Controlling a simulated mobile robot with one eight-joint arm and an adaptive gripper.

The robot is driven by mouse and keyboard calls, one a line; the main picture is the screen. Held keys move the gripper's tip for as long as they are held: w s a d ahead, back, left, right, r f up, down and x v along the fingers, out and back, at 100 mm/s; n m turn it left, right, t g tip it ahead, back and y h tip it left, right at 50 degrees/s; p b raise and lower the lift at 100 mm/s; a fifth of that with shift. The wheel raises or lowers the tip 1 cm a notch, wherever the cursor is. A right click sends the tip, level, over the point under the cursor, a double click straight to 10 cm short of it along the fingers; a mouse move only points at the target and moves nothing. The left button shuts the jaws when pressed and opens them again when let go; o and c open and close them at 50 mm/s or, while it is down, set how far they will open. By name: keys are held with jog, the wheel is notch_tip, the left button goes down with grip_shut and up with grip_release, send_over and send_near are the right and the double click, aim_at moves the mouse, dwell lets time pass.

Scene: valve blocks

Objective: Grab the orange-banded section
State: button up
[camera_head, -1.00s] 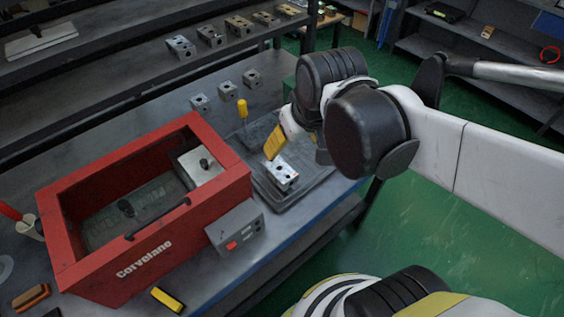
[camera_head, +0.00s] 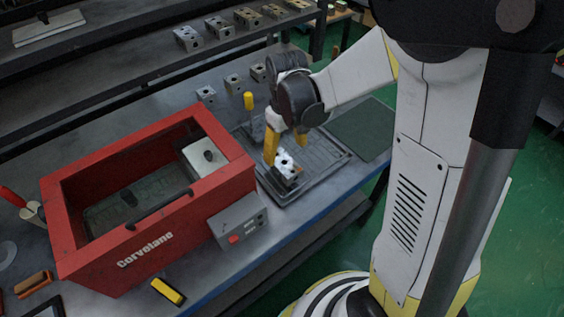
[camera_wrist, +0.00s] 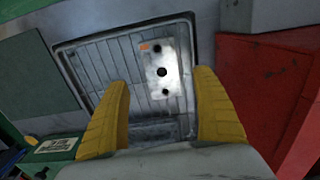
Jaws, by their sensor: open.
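A silvery valve block (camera_head: 287,163) with dark holes lies on a grey ribbed tray (camera_head: 322,165) on the workbench. In the wrist view the block (camera_wrist: 157,85) shows an orange patch at its upper left corner, and the tray (camera_wrist: 92,70) lies under it. My gripper (camera_head: 286,151) is over the block with its yellow fingers apart. In the wrist view my gripper (camera_wrist: 161,80) is open and empty, with the block showing between and beyond the fingertips. Whether a finger touches the block cannot be told.
A red open-topped box (camera_head: 150,240) stands left of the tray, with a grey control box (camera_head: 240,222) at its corner. A yellow-handled tool (camera_head: 249,101) stands behind the tray. Several blocks sit further back, including one on the bench (camera_head: 206,96). A green mat (camera_head: 362,128) lies to the right.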

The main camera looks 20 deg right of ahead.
aim_at(284, 163)
notch_tip(284, 163, down, 7)
jog(key=b, duration=0.3)
jog(key=shift+a, duration=0.15)
jog(key=c, duration=1.5)
